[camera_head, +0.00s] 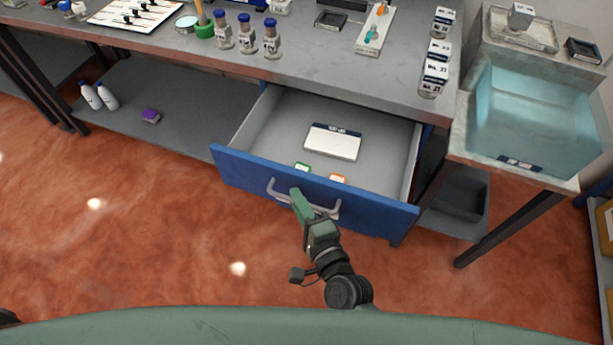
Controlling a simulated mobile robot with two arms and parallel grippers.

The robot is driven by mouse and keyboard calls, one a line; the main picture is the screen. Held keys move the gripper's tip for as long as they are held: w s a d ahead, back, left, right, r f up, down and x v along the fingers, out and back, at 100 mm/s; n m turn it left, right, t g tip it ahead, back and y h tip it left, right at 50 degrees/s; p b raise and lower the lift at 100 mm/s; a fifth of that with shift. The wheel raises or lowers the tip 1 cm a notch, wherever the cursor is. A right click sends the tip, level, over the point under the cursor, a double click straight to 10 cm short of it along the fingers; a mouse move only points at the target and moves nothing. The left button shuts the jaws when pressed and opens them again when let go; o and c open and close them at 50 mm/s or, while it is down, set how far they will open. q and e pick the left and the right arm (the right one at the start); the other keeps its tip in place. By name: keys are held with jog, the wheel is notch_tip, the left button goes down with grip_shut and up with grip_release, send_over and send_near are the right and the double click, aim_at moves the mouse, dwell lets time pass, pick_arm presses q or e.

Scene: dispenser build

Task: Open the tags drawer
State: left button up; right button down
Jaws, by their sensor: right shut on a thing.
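The drawer (352,202) has a blue front and grey inner walls, and it stands pulled out from under the grey workbench. A white box or pad with a dark band (333,142) lies inside it, with a small green item (303,167) and a small orange item (338,178) near the front. A light grey bar handle (284,194) is on the drawer front. My right gripper (298,196) is at the handle's left part and shut on it. The label below the handle is partly hidden by my gripper. My left gripper is not in view.
The workbench top (330,62) holds several labelled vials, a green-based holder (205,31) and a white tray (375,30). A blue-tinted clear tank (535,115) stands on the right-hand stand. White bottles (98,96) and a purple item (150,116) are on the lower shelf. The red floor at left is clear.

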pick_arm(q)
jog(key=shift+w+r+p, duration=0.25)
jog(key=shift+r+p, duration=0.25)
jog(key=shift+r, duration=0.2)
pick_arm(e)
jog(key=s+a, duration=0.2)
jog(key=s, duration=0.6)
jog(key=s+a, duration=0.3)
jog(key=s, duration=0.5)
jog(key=shift+s+a, duration=0.2)
jog(key=shift+s, duration=0.05)
jog(key=c, duration=1.5)
grip_release()
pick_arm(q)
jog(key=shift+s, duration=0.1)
